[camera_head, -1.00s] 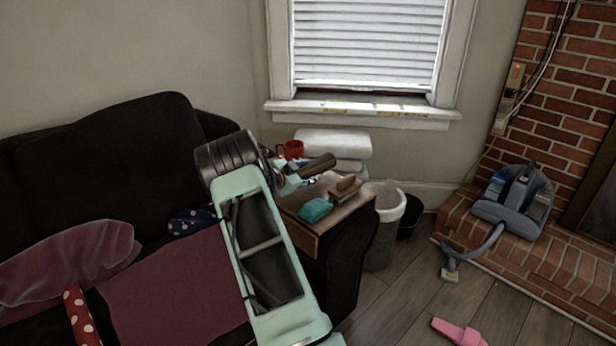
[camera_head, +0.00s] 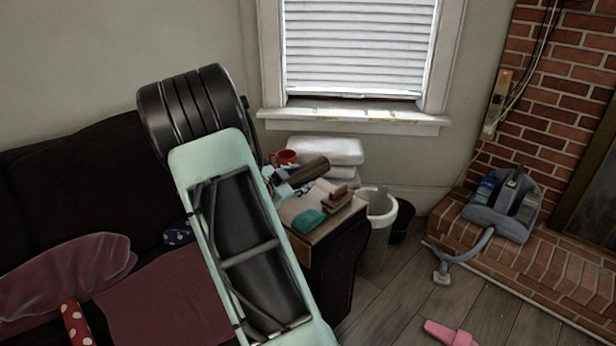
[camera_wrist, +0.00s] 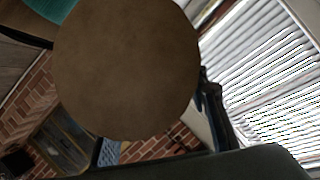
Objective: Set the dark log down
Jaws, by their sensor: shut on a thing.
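The dark log (camera_head: 308,171) is a short brown cylinder held slantwise above the small wood-topped table (camera_head: 322,232) beside the sofa. My gripper (camera_head: 285,184) is shut on it at its left part, partly hidden behind my arm. In the wrist view, the log's round brown end (camera_wrist: 125,70) fills much of the picture. A gap or contact between log and tabletop cannot be made out.
On the tabletop are a teal cloth (camera_head: 309,220), a brown block-like object (camera_head: 337,197) and a red mug (camera_head: 285,157). White folded bundles (camera_head: 326,151) are behind. A white-lined bin (camera_head: 376,238) stands right; a vacuum (camera_head: 500,207) sits on the brick hearth.

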